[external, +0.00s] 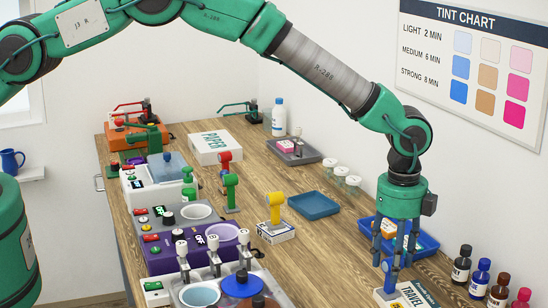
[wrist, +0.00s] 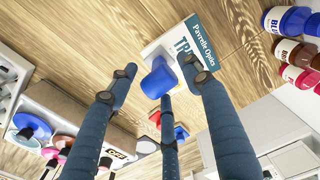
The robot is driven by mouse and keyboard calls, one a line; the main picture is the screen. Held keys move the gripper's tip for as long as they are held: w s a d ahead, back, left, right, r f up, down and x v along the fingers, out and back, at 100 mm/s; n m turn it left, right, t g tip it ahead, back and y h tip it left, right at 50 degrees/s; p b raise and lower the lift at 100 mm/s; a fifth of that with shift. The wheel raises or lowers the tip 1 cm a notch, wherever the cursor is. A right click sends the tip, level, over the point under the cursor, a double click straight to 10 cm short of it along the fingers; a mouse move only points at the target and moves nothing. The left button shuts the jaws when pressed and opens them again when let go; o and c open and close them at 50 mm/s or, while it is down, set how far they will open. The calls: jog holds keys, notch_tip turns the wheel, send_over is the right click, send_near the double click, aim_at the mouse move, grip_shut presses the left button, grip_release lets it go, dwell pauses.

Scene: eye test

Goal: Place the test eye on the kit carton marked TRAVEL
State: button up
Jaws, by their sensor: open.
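A blue test eye (wrist: 158,82) stands on the kit carton (wrist: 210,48) in the wrist view. The carton is white with a teal strip reading "Pavrelle Optics". In the external view the carton (external: 420,294), marked TRAVEL, lies at the bottom right. The blue eye (external: 389,280) shows there at its left part, partly hidden by my fingers. My gripper (external: 394,262) is open just above the carton, its fingers spread about the blue eye. I cannot tell whether any finger touches it.
A yellow eye (external: 277,204) stands on another carton (external: 278,233). Green (external: 231,192) and red (external: 224,160) eyes stand farther back. A blue tray (external: 430,243) is behind my gripper; bottles (external: 480,279) stand to its right. Machines with cups line the left. An empty tray (external: 314,205) sits mid-table.

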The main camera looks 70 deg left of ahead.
jog(key=shift+r, duration=0.1)
notch_tip(320, 180, up, 12)
jog(key=shift+b, duration=0.4)
dwell(0.6)
